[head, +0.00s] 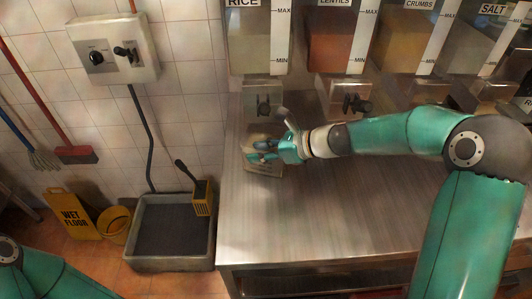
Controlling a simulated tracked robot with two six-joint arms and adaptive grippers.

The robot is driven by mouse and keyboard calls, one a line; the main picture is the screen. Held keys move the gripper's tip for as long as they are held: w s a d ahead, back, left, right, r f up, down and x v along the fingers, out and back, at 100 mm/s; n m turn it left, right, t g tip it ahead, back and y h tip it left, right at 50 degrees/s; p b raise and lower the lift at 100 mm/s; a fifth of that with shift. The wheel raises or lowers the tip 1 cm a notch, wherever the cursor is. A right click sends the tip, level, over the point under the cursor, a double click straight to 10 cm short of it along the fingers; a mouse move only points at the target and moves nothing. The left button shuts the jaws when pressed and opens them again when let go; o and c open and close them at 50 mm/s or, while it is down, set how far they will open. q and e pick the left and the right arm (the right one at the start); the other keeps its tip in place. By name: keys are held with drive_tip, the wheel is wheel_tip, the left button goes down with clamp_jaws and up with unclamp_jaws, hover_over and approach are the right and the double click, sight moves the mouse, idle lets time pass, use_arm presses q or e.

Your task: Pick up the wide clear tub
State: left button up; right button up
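A low, pale, see-through container (264,169), which looks like the wide clear tub, sits on the steel counter below the rice dispenser. My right gripper (262,151) is at this container, over its near right part, and hides some of it. The fingers are small and blurred, so I cannot tell whether they touch it or are closed on it. Only a link of my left arm shows at the bottom left; its gripper is out of view.
Dispensers for rice (258,40), lentils (338,42), crumbs (405,42) and salt (480,42) line the back of the steel counter (320,222). The counter's front middle is clear. A grey floor basin (170,263) and a yellow wet-floor sign (73,215) stand left.

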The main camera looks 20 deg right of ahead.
clamp_jaws()
drive_tip(key=shift+r, duration=0.15)
idle(0.5)
